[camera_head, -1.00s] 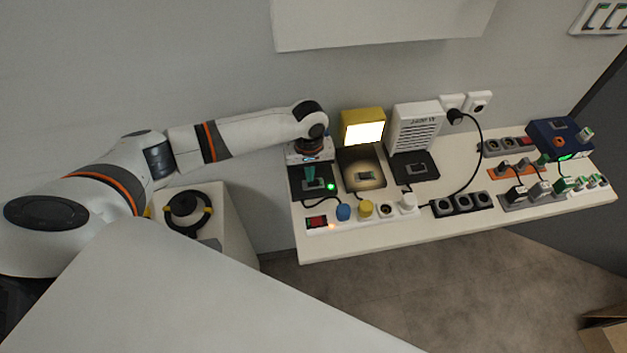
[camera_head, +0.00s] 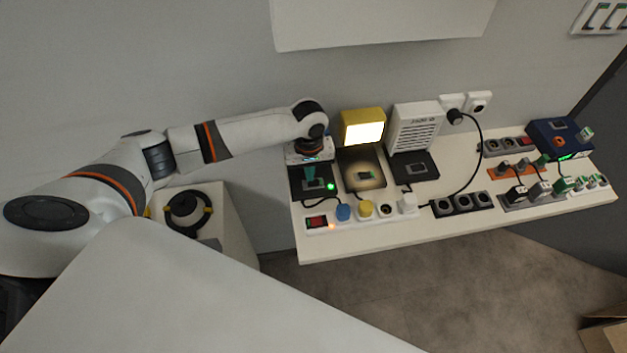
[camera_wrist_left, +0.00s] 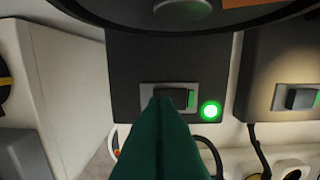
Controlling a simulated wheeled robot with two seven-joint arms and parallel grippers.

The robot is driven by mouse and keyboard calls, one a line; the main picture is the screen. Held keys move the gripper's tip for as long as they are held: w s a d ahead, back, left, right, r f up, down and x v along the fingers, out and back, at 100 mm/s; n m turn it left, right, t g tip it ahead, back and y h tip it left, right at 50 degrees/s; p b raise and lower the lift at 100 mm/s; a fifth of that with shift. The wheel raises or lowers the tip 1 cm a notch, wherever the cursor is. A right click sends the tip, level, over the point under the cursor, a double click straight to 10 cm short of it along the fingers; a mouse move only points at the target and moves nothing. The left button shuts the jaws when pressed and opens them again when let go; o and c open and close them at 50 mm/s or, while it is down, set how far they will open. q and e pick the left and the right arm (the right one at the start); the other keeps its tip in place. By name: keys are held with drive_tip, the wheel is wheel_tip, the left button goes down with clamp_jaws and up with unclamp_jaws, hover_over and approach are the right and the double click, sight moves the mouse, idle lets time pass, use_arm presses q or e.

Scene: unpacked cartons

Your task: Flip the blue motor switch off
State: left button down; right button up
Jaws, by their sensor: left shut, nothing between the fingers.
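A rocker switch (camera_wrist_left: 176,96) in a grey frame sits on a dark plate (camera_wrist_left: 126,72) in the left wrist view. A round green lamp (camera_wrist_left: 210,110) beside it is lit. The same plate (camera_head: 298,194) and lit lamp (camera_head: 331,187) show at the table's left end in the head view. My left gripper (camera_head: 310,174) is over this plate. Its green fingers (camera_wrist_left: 163,106) are shut together and empty, with their tips at the switch's lower left edge. They overlap part of the switch; I cannot tell whether they touch. My right gripper is not in view.
A yellow lamp (camera_head: 363,127) is lit behind another switch plate, beside a white louvred box (camera_head: 415,127). A power strip (camera_head: 317,222) with blue (camera_head: 343,212) and yellow plugs lies in front. A blue box (camera_head: 556,138) stands farther right. The table's front strip (camera_head: 400,236) is clear.

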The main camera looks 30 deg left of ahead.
use_arm(q)
drive_tip(key=shift+f+b, duration=0.3)
drive_tip(key=shift+f, duration=0.6)
drive_tip(key=shift+r, duration=0.15)
wheel_tip(320, 180, up, 7)
drive_tip(key=p, duration=0.9)
idle(0.3)
idle(0.3)
